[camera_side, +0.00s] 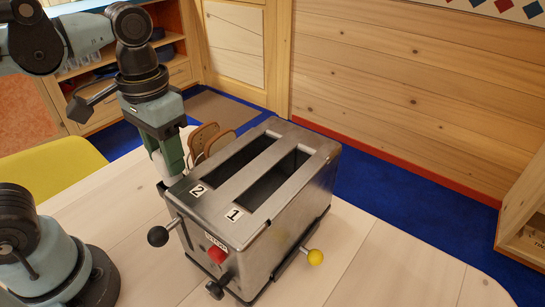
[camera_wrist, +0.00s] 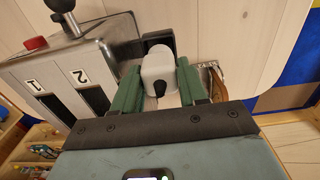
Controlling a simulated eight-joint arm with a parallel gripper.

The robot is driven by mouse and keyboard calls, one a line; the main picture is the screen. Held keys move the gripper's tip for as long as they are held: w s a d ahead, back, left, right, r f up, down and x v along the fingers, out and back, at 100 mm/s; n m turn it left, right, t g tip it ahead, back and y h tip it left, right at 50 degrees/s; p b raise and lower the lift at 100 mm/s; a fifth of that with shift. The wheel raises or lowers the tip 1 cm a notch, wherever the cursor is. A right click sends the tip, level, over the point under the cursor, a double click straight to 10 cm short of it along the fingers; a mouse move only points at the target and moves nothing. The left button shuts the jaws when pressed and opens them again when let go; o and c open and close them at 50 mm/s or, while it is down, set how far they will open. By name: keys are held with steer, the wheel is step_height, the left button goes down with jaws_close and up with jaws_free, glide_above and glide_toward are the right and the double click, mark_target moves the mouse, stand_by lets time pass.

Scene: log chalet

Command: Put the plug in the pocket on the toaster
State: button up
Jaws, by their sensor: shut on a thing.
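The steel toaster (camera_side: 255,190) stands on the pale table, its two slots marked 1 and 2; it also shows at the left of the wrist view (camera_wrist: 55,75). My gripper (camera_side: 168,158) is beside the toaster's slot-2 side, pointing down. Its green fingers (camera_wrist: 158,88) are shut on a white plug (camera_wrist: 158,64) with a dark cord end facing the camera. The plug shows partly in the side view (camera_side: 157,164). A dark block, perhaps the pocket (camera_wrist: 153,49), lies just beyond the plug against the toaster. Whether the plug touches it, I cannot tell.
A rack with brown slices (camera_side: 207,140) stands close behind my gripper; it shows right of the fingers in the wrist view (camera_wrist: 217,82). The toaster has a black-knobbed lever (camera_side: 158,236), a red button (camera_side: 217,254) and a yellow knob (camera_side: 315,257). The table's right front is clear.

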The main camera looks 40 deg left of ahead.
steer(key=shift+f, duration=1.35)
steer(key=o, duration=1.2)
steer(key=shift+c, duration=0.2)
step_height(320, 180, up, 12)
steer(key=shift+f, duration=0.1)
steer(key=w+a+f+t, duration=0.2)
steer(key=w+f+t, duration=0.1)
steer(key=f, duration=0.3)
steer(key=w+a+f+t, duration=0.2)
steer(key=w+f+t, duration=0.1)
steer(key=f, duration=0.3)
steer(key=shift+w+a+f+t, duration=0.15)
steer(key=shift+f+t, duration=0.15)
steer(key=shift+t, duration=0.3)
